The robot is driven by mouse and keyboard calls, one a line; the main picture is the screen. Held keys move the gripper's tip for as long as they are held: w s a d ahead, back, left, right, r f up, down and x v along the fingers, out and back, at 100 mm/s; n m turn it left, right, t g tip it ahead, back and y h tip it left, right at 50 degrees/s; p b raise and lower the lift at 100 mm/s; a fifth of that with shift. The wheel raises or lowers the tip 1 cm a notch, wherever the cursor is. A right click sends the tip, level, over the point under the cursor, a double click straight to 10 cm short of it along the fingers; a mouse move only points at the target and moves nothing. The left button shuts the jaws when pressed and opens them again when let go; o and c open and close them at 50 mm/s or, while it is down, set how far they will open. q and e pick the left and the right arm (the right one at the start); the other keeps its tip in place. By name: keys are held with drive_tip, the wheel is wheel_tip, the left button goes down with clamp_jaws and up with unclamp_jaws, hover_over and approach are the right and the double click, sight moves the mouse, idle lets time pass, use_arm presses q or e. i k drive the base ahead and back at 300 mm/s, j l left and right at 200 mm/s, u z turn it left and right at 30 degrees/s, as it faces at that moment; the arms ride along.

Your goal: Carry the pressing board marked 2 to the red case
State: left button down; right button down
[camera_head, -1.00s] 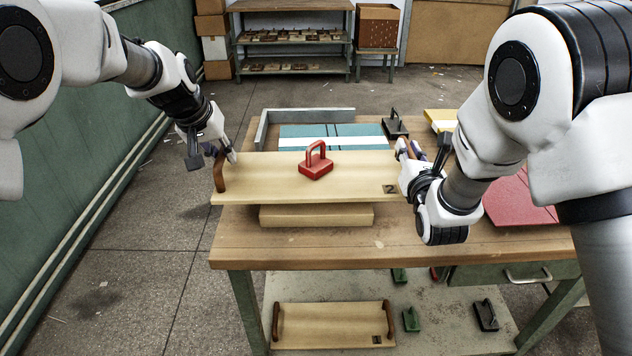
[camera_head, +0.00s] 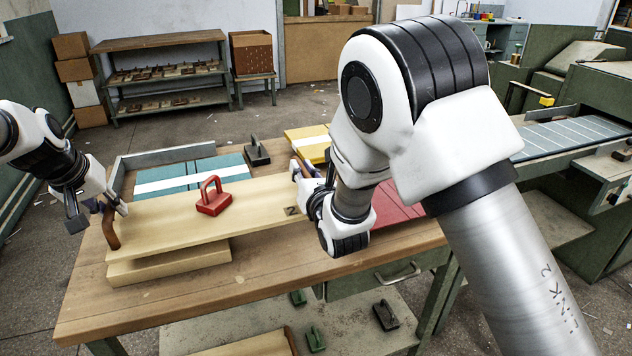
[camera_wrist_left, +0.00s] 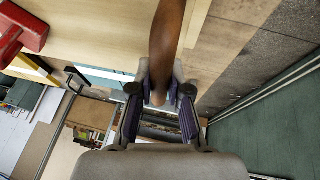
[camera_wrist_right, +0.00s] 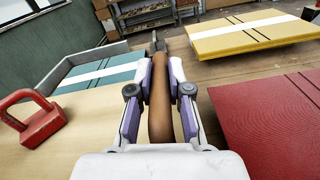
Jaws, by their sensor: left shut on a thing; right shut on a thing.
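The pressing board (camera_head: 165,223) is a long pale wooden plank with a dark mark near its right end that looks like a 2. A red weight with a loop handle (camera_head: 213,203) stands on it. My left gripper (camera_head: 112,207) is shut on the brown handle at its left end, also in the left wrist view (camera_wrist_left: 167,45). My right gripper (camera_head: 302,173) is shut on the right-end handle, seen in the right wrist view (camera_wrist_right: 160,105). The red case (camera_head: 393,207) lies on the table to the right, partly hidden by my right arm; it also shows in the right wrist view (camera_wrist_right: 262,118).
A wooden block (camera_head: 170,265) lies under the board; I cannot tell whether they touch. Behind are a teal case (camera_head: 180,172), a black weight (camera_head: 256,152) and a yellow case (camera_head: 308,147). A grey rail (camera_head: 165,155) edges the teal case. The bench front (camera_head: 200,300) is bare.

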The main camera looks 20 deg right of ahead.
sight(390, 192)
drive_tip(key=l, duration=2)
